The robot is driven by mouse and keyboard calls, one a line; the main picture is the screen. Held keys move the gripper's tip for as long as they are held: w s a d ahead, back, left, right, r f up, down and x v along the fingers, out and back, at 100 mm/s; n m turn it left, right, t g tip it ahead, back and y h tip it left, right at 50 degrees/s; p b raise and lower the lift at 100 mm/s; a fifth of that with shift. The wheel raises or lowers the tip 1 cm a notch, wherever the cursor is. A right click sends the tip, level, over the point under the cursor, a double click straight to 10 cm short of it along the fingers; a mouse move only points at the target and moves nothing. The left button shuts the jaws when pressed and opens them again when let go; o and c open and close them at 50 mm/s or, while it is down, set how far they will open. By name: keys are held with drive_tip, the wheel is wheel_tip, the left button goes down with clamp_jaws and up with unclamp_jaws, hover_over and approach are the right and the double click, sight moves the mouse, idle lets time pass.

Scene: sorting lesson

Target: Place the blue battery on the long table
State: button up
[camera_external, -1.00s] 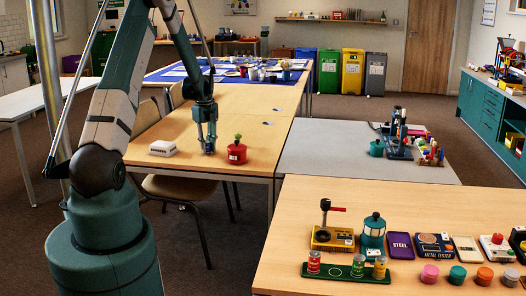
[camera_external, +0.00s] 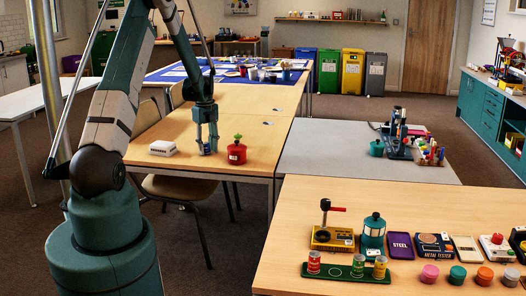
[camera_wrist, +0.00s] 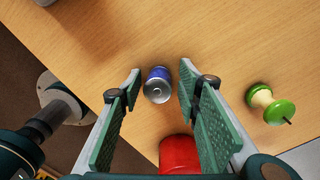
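The blue battery (camera_external: 206,150) is a small blue cylinder with a silver end. It is at the near end of the long wooden table (camera_external: 262,124), between the white box and the red pot. In the wrist view the battery (camera_wrist: 158,74) stands on the wood with its silver end toward the camera. My gripper (camera_external: 207,147) is low over the table, its fingers on either side of the battery. In the wrist view the gripper (camera_wrist: 160,76) is open, with a visible gap between the battery and each finger.
A white box (camera_external: 162,148) is left of the battery and a red pot (camera_external: 237,154) is right of it. The wrist view shows a green-and-cream spool-like thing (camera_wrist: 262,98) at the right. The table's near edge is close. Bare wood lies beyond the gripper.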

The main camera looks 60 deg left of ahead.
drive_tip(key=shift+w+d+r+p, duration=0.1)
drive_tip(key=shift+r+p, duration=0.4)
drive_tip(key=shift+r, duration=1.5)
drive_tip(key=shift+w+d+r+p, duration=0.1)
drive_tip(key=shift+r+p, duration=0.4)
drive_tip(key=shift+r, duration=1.45)
drive_tip(key=shift+s, duration=0.1)
